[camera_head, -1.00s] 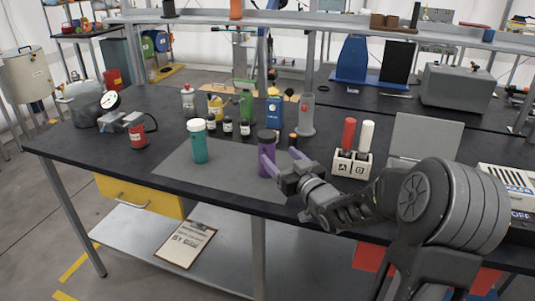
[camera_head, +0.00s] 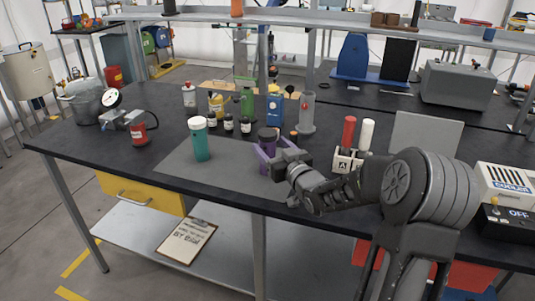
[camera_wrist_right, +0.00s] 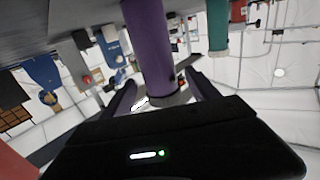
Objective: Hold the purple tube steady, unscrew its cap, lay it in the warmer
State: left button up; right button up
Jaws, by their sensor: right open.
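The purple tube (camera_head: 268,148) stands upright on the grey mat with its dark cap (camera_head: 267,134) on top. My right gripper (camera_head: 264,155) reaches it from the right, its jaws open around the tube body below the cap. In the right wrist view the purple tube (camera_wrist_right: 150,50) passes between the two spread fingers (camera_wrist_right: 163,92); I cannot tell whether either one touches it. The lower body of the tube is partly hidden by the gripper in the head view. My left gripper is not in view. I cannot make out a thing marked as a warmer.
A teal tube with a white cap (camera_head: 200,140) stands left on the grey mat (camera_head: 180,163). Several small bottles (camera_head: 228,123) stand behind it. A white rack (camera_head: 347,158) with red and white tubes is to the right. A box marked COOLER (camera_head: 505,183) sits at the far right.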

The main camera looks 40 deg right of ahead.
jog(key=w, duration=0.2)
jog(key=shift+w+d, duration=0.2)
jog(key=shift+w, duration=0.15)
grip_shut()
dwell(0.9)
